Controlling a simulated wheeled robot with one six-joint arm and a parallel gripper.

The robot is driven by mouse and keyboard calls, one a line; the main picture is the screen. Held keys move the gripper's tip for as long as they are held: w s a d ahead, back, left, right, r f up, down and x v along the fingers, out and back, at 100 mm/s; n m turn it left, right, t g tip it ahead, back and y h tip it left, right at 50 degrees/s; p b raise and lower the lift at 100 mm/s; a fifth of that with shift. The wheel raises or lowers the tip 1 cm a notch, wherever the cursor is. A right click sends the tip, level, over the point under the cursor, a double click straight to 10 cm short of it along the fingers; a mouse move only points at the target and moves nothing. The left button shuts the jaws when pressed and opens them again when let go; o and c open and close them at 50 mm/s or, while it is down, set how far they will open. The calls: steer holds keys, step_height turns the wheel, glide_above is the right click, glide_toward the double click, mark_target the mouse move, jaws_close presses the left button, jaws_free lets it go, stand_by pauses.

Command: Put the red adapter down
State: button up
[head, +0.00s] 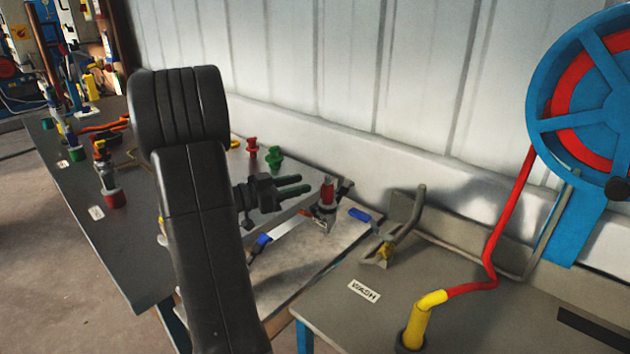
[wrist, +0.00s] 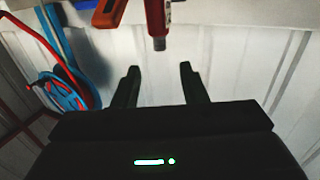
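My gripper (head: 296,185) is open and empty, its two fingers pointing right towards a short red cylinder (head: 327,192). This cylinder stands upright at the rear of the light metal plate, by a small bracket. In the wrist view the red piece (wrist: 156,18), with a grey metal end, lies beyond the open fingertips (wrist: 158,75), with a gap between. Another red piece (head: 252,146), flanged, stands farther back beside a green one (head: 273,157). I cannot tell for certain which red piece is the adapter.
A grey bench (head: 440,270) with a WASH label, bent pipe (head: 405,235) and yellow-ended red hose (head: 430,303) is at right. A blue hose reel (head: 560,127) is above. My arm hides part of the left bench (head: 120,240).

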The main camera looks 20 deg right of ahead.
mark_target(328, 176)
steer(key=a, duration=0.3)
steer(key=shift+s, duration=0.25)
steer(key=shift+d, duration=0.15)
steer(key=d, duration=0.4)
steer(key=w+d, duration=0.1)
steer(key=d, duration=0.3)
steer(key=d+f, duration=0.1)
steer(key=d, duration=0.3)
steer(key=shift+w, duration=0.35)
steer(key=shift+a+r, duration=0.15)
steer(key=shift+r, duration=1.65)
